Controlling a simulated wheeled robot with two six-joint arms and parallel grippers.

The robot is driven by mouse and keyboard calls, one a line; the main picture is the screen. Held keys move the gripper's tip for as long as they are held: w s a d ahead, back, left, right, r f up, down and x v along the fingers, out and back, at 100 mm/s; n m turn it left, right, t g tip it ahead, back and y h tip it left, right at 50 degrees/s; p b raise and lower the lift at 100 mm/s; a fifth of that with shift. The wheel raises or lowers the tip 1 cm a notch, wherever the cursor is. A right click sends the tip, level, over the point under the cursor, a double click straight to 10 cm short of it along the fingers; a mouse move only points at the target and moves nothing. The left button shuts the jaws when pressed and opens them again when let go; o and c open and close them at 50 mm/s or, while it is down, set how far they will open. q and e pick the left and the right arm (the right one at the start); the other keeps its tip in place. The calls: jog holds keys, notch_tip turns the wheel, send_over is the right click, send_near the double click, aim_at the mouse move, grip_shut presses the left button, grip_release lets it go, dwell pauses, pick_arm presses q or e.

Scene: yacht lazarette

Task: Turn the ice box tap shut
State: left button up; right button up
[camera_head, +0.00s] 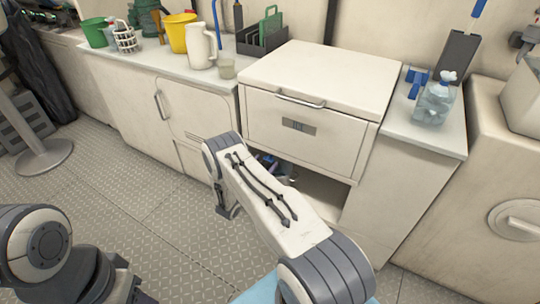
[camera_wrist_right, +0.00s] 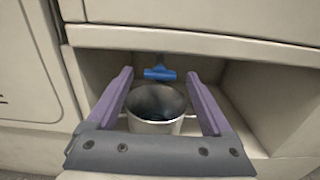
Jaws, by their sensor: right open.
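The ice box (camera_head: 325,78) is a cream chest with a lidded top, set in the counter above an open niche. In the right wrist view, its tap has a blue T-shaped handle (camera_wrist_right: 160,74), which lies crosswise under the box's lower edge. A metal cup or pail (camera_wrist_right: 157,103) stands below it in the niche. My right gripper (camera_wrist_right: 158,78) is open, its two purple fingers pointing into the niche on either side of the handle and pail. I see no contact with the handle. In the head view my right arm mostly hides the gripper and tap. My left gripper is not in view.
The niche walls (camera_wrist_right: 267,105) close in on the sides. On the left counter stand a white jug (camera_head: 200,47), a yellow bucket (camera_head: 177,33) and a green bucket (camera_head: 95,33).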

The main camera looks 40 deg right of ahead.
jog(key=shift+p+v, duration=0.3)
jog(key=shift+v, duration=1.85)
jog(key=s+a+r+m+g+y, duration=0.1)
jog(key=s+a+r+m+g, duration=0.3)
jog(key=r, duration=0.4)
jog(key=s+a+r+m+g+y, duration=0.2)
jog(key=a+r+m+g, duration=0.15)
jog(key=a+r, duration=0.35)
jog(key=s+a+r+m+y, duration=0.3)
jog(key=s+a+r+y, duration=0.15)
jog(key=s+a, duration=0.4)
jog(key=s+a+r+m+y, duration=0.2)
jog(key=s+a+r+y, duration=0.25)
jog(key=s+a, duration=0.35)
jog(key=s+a+r+m+y, duration=0.3)
jog(key=s+a+y, duration=0.35)
jog(key=s, duration=0.35)
notch_tip(320, 180, up, 32)
jog(key=p, duration=3.2)
jog(key=shift+a+h, duration=0.2)
jog(key=shift+h, duration=0.25)
jog(key=shift+f+t, duration=0.1)
jog(key=shift+t, duration=0.15)
